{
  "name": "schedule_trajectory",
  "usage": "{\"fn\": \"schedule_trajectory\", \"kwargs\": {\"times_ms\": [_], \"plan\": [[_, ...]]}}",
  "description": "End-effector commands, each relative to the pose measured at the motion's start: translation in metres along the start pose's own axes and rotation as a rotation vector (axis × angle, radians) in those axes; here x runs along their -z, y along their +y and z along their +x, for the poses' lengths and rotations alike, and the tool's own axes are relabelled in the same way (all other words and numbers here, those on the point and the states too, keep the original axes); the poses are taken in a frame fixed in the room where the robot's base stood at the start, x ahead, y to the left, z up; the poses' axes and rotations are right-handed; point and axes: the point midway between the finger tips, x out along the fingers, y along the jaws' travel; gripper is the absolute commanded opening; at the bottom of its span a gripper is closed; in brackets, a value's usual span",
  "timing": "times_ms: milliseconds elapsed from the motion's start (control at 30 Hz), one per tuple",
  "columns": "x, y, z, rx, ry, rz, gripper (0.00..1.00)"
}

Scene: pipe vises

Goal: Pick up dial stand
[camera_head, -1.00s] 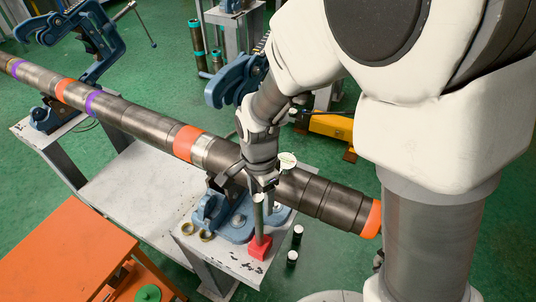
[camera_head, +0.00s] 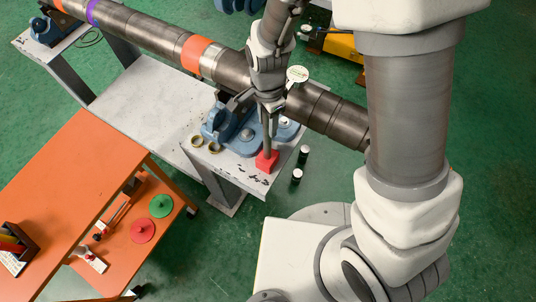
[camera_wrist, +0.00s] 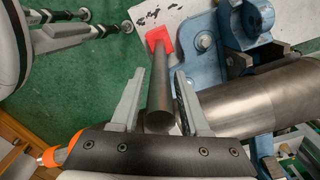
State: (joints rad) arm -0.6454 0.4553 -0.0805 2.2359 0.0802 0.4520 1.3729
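The dial stand has a red block base (camera_head: 267,161) and an upright grey rod, standing on the grey bench near its front corner. In the wrist view its rod (camera_wrist: 160,85) runs from the red base (camera_wrist: 158,38) toward the camera. A round white dial (camera_head: 297,74) shows beside my wrist; how it joins the stand is hidden. My gripper (camera_wrist: 159,72) is open, with one finger on each side of the rod and visible gaps between. In the head view my gripper (camera_head: 268,105) is above the red base, at the upper part of the rod.
A blue pipe vise (camera_head: 232,128) stands right behind the stand, under a long dark pipe (camera_head: 140,35). Two brass rings (camera_head: 206,145) lie on the grey bench (camera_head: 150,95). An orange table (camera_head: 75,180) is at left.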

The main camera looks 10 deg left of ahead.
Motion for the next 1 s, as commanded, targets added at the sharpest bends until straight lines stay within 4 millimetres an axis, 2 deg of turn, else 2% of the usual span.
{"fn": "schedule_trajectory", "kwargs": {"times_ms": [33,200,233,1000], "plan": [[0.0000,0.0000,-0.0001,0.000,0.000,0.000,0.34],[0.0000,0.0000,-0.0002,0.000,0.000,0.000,0.04],[0.0000,0.0000,-0.0002,0.000,0.000,0.000,0.00],[0.0001,-0.0002,-0.0004,0.001,0.000,0.001,0.00]]}}
